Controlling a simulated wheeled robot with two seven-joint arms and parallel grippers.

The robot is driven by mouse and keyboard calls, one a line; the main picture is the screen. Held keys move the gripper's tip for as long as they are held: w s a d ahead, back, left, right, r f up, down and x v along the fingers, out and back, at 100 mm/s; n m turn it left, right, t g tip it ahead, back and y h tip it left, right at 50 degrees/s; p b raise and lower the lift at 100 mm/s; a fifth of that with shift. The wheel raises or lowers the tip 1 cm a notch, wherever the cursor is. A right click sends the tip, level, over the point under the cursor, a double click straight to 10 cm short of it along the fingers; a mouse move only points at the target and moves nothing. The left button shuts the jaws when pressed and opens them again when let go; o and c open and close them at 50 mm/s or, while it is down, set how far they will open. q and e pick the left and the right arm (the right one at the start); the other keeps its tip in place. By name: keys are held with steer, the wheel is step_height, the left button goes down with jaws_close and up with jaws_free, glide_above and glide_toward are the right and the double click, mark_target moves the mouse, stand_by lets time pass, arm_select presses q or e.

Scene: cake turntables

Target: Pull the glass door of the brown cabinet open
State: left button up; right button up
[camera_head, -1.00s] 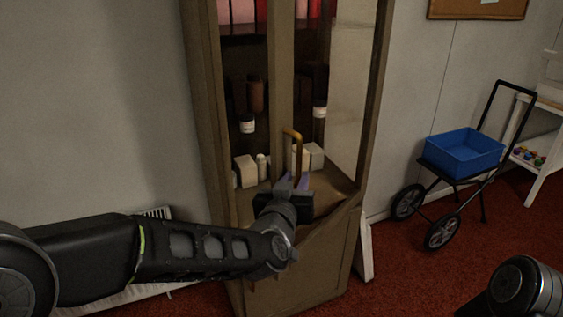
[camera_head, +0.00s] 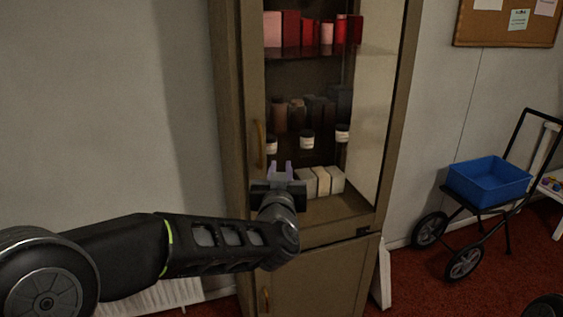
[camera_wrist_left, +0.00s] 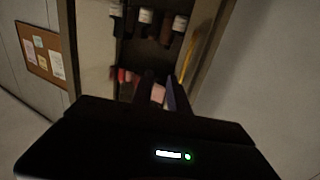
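The brown cabinet (camera_head: 222,110) stands upright in the middle of the head view. The door's curved brass handle (camera_head: 259,145) is on that frame and also shows in the left wrist view (camera_wrist_left: 189,52). My left gripper (camera_head: 281,168) is open and empty, in front of the opening, right of the handle and apart from it. Its fingers also show in the left wrist view (camera_wrist_left: 160,88). My right gripper is not in view.
Shelves hold red books (camera_head: 290,30), dark jars with white labels (camera_head: 307,139) and pale boxes (camera_head: 323,181). A lower cupboard door has its own handle (camera_head: 266,300). A black cart with a blue bin (camera_head: 490,182) stands at the right, clear of the cabinet.

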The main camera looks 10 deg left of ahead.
arm_select(q)
steer(key=shift+w+a, duration=0.15)
steer(key=shift+w, duration=0.7)
steer(key=shift+w+a, duration=0.15)
steer(key=shift+w, duration=0.65)
steer(key=shift+c, duration=0.2)
jaws_close()
steer(key=shift+o, duration=0.2)
jaws_free()
steer(key=s+d, duration=0.1)
steer(key=s, duration=0.6)
steer(key=shift+s+d+b, duration=0.25)
steer(key=shift+s+b, duration=0.1)
steer(key=shift+b, duration=0.05)
